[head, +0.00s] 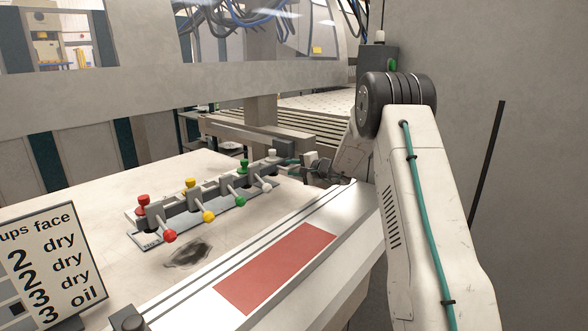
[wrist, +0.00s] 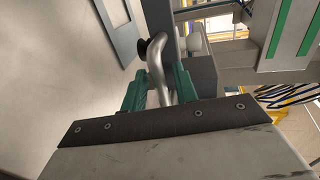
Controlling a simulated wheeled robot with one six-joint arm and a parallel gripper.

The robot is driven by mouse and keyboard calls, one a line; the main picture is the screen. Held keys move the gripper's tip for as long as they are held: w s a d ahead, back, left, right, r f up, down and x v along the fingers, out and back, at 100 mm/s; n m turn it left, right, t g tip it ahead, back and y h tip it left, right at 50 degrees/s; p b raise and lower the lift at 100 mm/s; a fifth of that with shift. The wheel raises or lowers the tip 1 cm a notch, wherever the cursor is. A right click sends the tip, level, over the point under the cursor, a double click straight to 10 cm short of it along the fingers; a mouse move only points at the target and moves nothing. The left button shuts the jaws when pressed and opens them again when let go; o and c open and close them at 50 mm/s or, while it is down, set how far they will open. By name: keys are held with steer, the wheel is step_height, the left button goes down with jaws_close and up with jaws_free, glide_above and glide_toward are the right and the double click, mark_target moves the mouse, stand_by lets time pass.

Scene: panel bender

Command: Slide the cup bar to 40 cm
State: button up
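My gripper (wrist: 160,92) has green fingers on both sides of a bent grey metal handle (wrist: 156,65), which fills the gap between them; they look closed on it. The handle ends in a dark round knob. In the head view my gripper (head: 318,172) is small, beyond the right end of a row of valves, and its fingers are hard to make out. A grey block (head: 284,149) is just left of it. I cannot tell for certain which part is the cup bar, and I can read no centimetre scale.
A grey valve strip (head: 215,211) with red, yellow, green and white knobs lies on the pale table (head: 95,215). A rail (head: 165,308) with a red panel (head: 276,268) runs in front. A sign (head: 50,262) stands at left. A wall (head: 535,110) is at right.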

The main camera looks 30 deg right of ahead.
steer(key=shift+c, duration=0.2)
jaws_close()
steer(key=shift+s+d, duration=0.1)
